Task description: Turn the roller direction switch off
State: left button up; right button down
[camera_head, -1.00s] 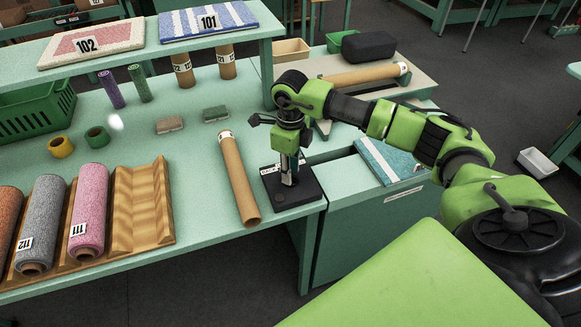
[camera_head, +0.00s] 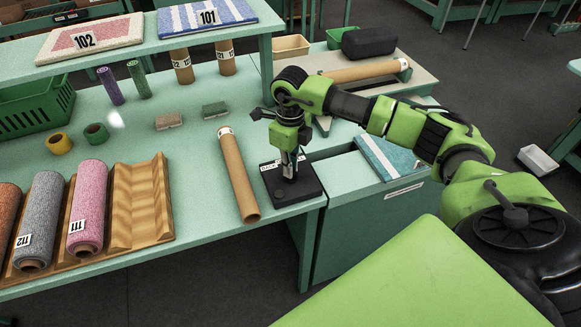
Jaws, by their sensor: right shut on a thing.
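The roller direction switch (camera_head: 303,189) is a black box at the front right corner of the green table, with a white label strip at its back edge. My right gripper (camera_head: 290,168) points down over the box and is shut on the switch's lever. The lever is mostly hidden between the fingers, so its exact position cannot be told. My left gripper is not in view.
A cardboard tube (camera_head: 238,175) lies just left of the switch box. A raised shelf (camera_head: 150,52) with numbered carpet samples stands behind. A blue striped sample (camera_head: 388,160) lies to the right.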

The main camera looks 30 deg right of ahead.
jog(key=m+b, duration=0.1)
jog(key=m, duration=0.3)
jog(key=shift+r+m+b, duration=0.1)
jog(key=shift+m+b, duration=0.6)
jog(key=shift+m, duration=0.9)
jog(key=shift+w+m, duration=0.1)
jog(key=shift+m, duration=0.2)
jog(key=c, duration=2.1)
grip_release()
jog(key=shift+c, duration=0.2)
notch_tip(320, 180, up, 12)
